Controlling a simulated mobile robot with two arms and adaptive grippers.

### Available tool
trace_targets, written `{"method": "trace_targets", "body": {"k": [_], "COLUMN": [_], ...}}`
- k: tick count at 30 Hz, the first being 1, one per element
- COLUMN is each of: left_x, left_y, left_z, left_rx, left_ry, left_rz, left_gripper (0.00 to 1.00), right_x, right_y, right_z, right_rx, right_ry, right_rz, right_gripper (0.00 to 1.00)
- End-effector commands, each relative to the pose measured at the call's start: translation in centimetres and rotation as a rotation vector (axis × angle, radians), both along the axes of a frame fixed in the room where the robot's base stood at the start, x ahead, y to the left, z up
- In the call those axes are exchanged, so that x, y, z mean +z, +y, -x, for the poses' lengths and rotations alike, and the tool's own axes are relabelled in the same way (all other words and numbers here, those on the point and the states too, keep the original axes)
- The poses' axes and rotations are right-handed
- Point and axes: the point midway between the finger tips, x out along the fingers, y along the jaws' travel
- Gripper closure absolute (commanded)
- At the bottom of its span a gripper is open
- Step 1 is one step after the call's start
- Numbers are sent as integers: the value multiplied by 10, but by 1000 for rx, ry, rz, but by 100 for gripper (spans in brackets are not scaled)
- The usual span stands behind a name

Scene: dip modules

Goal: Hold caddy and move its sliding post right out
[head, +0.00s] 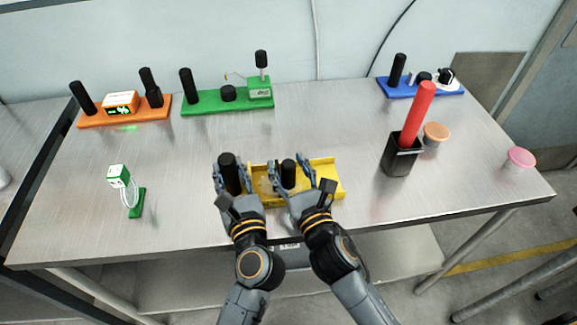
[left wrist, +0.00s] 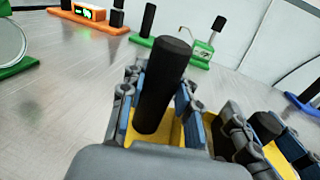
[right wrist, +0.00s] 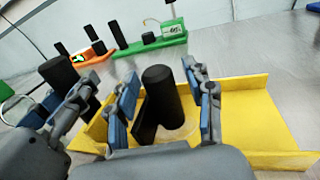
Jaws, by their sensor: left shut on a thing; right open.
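The yellow caddy (head: 326,176) lies near the table's front edge and also shows in the right wrist view (right wrist: 245,105). A black upright handle (head: 229,170) stands at its left end. My left gripper (head: 232,178) is shut on this handle, whose top rises above the fingers in the left wrist view (left wrist: 165,75). The black sliding post (head: 288,170) stands in the caddy, right of the handle. My right gripper (head: 291,180) is open, its fingers on either side of the post, as the right wrist view (right wrist: 162,95) shows. The fingers hide part of the caddy.
Behind stand an orange module (head: 126,117), a green module (head: 222,103) and a blue module (head: 421,90). A black holder (head: 401,158) with a red stick (head: 417,112) is to the right, near orange (head: 436,131) and pink (head: 521,157) round pieces. A small green stand (head: 136,203) is left.

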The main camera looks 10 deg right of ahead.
Motion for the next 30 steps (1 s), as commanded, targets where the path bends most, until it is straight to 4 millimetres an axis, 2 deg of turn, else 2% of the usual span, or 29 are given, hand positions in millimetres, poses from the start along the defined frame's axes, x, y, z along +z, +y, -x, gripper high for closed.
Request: {"method": "trace_targets", "body": {"k": [2, 9, 17, 30], "left_x": [0, 0, 0, 0], "left_y": [0, 0, 0, 1], "left_z": [0, 0, 0, 0], "left_rx": [0, 0, 0, 3], "left_ry": [0, 0, 0, 0], "left_rz": [0, 0, 0, 0], "left_gripper": [100, 100, 100, 100], "right_x": [0, 0, 0, -1], "right_y": [0, 0, -3, -65], "right_z": [0, 0, 0, 0], "right_rx": [0, 0, 0, -2], "right_ry": [0, 0, 0, -1], "right_rz": [0, 0, 2, 7], "right_gripper": [50, 99, 100, 100]}}
